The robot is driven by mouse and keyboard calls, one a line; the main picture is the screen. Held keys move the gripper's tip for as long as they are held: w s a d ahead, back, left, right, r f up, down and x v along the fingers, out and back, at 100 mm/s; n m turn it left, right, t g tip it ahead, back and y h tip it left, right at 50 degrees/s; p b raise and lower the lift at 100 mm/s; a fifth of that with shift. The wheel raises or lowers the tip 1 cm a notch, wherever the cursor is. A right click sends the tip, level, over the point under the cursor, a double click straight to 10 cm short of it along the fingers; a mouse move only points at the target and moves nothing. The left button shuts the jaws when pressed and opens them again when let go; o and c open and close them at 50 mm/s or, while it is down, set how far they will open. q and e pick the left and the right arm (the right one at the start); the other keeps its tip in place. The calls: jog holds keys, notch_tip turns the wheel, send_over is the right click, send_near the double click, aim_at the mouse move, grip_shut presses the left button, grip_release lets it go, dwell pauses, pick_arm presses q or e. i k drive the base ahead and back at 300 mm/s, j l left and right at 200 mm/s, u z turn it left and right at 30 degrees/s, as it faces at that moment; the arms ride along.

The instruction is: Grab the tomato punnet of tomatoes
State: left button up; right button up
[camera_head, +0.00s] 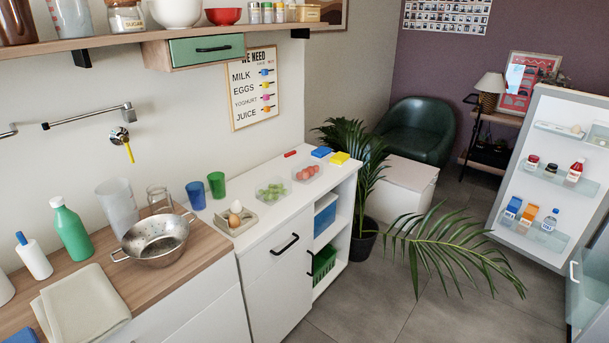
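The tomato punnet (307,173) is a small clear tray of red tomatoes on the white counter, near its far right end. It stands apart from a similar clear punnet of green items (270,192) to its left. Neither of my grippers shows in the head view.
Blue (321,152) and yellow (339,158) items and a small red item (290,154) lie behind the tomatoes. An egg tray (236,219) and a colander (154,241) stand left. A plant (364,215) spreads fronds beside the counter. An open fridge door (545,235) is at right.

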aim_at(306, 173)
jog(key=i+l+z, duration=0.1)
jog(key=i, duration=0.3)
jog(key=i+l, duration=0.25)
jog(key=i, duration=0.15)
jog(key=i+l+z, duration=0.15)
jog(key=i, duration=0.25)
